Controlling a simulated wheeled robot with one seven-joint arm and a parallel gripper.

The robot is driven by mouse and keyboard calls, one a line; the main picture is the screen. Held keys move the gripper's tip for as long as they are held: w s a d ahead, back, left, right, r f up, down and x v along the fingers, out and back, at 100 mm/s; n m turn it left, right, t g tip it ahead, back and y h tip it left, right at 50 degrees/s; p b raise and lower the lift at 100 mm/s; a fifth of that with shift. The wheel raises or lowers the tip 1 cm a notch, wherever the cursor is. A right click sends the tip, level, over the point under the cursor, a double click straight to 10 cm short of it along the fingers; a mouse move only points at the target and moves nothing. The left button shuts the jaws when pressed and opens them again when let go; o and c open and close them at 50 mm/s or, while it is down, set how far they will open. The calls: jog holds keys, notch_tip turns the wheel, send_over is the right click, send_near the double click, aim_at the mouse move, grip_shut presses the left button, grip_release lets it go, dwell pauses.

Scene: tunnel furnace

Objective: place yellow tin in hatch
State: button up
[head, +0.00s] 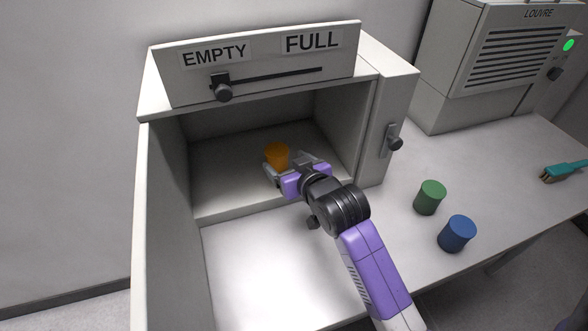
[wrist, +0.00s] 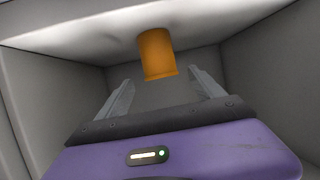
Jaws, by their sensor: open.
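The yellow tin (head: 277,155), orange-yellow in colour, is inside the hatch (head: 215,208), the open-fronted grey box. In the wrist view the tin (wrist: 157,55) shows just beyond and between my two fingertips. My gripper (head: 283,168) reaches in through the opening with its fingers open. In the wrist view my gripper (wrist: 160,78) has its fingers spread, with a gap on each side of the tin. I cannot tell from the head view whether a finger touches it.
A green tin (head: 430,197) and a blue tin (head: 457,233) stand on the table to the right. A panel marked EMPTY and FULL (head: 262,62) with a slider sits above the opening. A louvred box (head: 500,60) and a brush (head: 565,170) are further right. Hatch walls flank my gripper.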

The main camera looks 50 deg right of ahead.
jog(key=s+a+f+n+y, duration=0.1)
jog(key=s+a, duration=0.4)
jog(key=s+a+f+n+t+y, duration=0.1)
jog(key=s+a, duration=0.4)
jog(key=s, duration=0.1)
jog(key=s+a+f+n+y, duration=0.1)
jog(key=s+a, duration=0.4)
jog(key=shift+s+a+f+t, duration=0.15)
jog(key=shift+s+f+t, duration=0.1)
jog(key=shift+f+t, duration=0.1)
jog(key=s+a+r+y, duration=0.1)
jog(key=s+a, duration=0.1)
jog(key=s, duration=0.2)
jog(key=s+a+r+n+y, duration=0.1)
jog(key=s+a+r, duration=0.1)
jog(key=s, duration=0.3)
jog(key=s+a+r+n+t+y, duration=0.1)
jog(key=s+a, duration=0.2)
jog(key=s, duration=0.2)
jog(key=shift+r, duration=0.3)
